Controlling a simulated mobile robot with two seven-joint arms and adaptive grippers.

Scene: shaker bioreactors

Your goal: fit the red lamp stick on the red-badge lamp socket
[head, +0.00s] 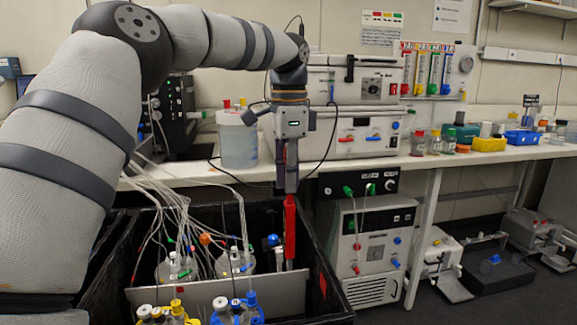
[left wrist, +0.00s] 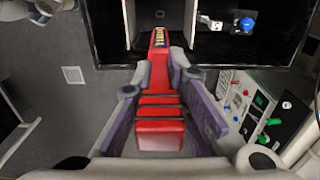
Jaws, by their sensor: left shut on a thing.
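The red lamp stick (head: 290,228) hangs upright below my left gripper (head: 287,188), which is shut on its upper end. In the left wrist view the stick (left wrist: 159,88) lies between the purple-grey fingers of the gripper (left wrist: 160,125) and its far end overlaps the black crate. In the head view its lower end is in front of the crate's inside, near a blue-topped fitting (head: 273,240). I cannot tell if it touches anything there. A small red mark (head: 322,285) shows on the crate's right side. I cannot make out the red-badge lamp socket for sure. My right gripper is not in view.
The black crate (head: 335,300) holds several tubed glass vessels (head: 235,262) left of the stick and a grey divider (head: 215,297). A control unit (head: 372,250) stands close to its right. The bench (head: 440,160) behind carries instruments and bottles.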

